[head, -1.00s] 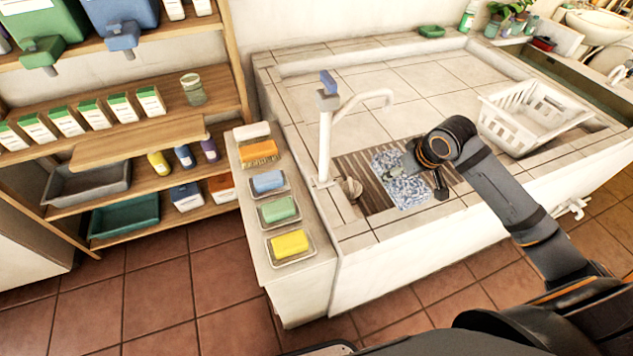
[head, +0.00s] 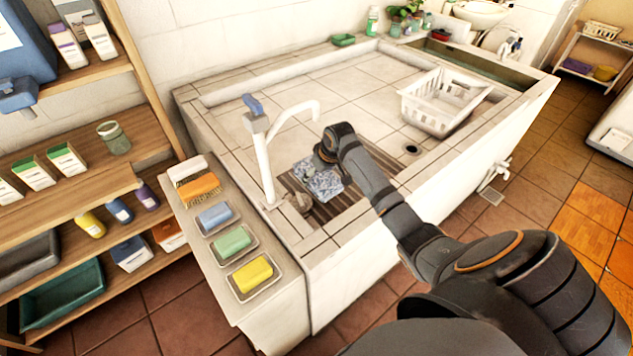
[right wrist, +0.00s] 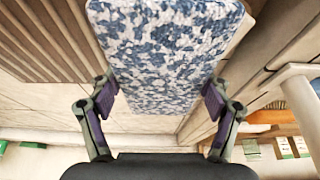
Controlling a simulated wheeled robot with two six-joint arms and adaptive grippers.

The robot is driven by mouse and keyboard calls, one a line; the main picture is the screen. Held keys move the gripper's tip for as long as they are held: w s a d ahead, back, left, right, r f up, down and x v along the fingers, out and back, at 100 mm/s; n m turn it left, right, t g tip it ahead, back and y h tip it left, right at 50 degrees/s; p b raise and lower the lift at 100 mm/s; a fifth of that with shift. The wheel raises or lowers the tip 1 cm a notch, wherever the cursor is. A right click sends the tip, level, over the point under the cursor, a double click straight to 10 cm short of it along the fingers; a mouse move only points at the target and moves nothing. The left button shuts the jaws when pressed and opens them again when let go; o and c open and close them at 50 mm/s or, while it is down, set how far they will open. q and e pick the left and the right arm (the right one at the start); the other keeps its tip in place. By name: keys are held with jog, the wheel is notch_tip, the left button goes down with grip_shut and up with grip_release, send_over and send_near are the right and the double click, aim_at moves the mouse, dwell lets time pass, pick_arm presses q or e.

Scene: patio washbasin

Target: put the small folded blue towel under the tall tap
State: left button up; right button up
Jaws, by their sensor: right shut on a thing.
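The small folded blue towel (head: 325,185) has a blue-and-white mottled pattern. It is at the slatted wooden rack (head: 333,209) in the near left corner of the basin, right of the tall tap's post. My right gripper (head: 321,160) is shut on it; the right wrist view shows the towel (right wrist: 165,50) between both finger pads of the gripper (right wrist: 160,100). The tall white tap (head: 263,160) has a blue handle and a spout curving right, above and behind the towel. Whether the towel touches the slats cannot be told. My left gripper is out of view.
A white basket (head: 440,108) stands in the basin to the right, near a drain hole (head: 412,149). A ledge on the left holds soap dishes, with a yellow soap (head: 253,274) nearest. A small grey-brown object (head: 299,201) sits by the tap's foot. The basin's back floor is clear.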

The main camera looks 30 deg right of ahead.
aim_at(316, 179)
jog(key=shift+w+d+f, duration=0.15)
jog(key=shift+w+f, duration=0.4)
jog(key=shift+f, duration=0.05)
notch_tip(316, 179, down, 2)
jog(key=shift+f, duration=0.6)
jog(key=shift+f, duration=0.15)
jog(key=o, duration=1.3)
jog(key=p+v, duration=0.1)
jog(key=v, duration=1.1)
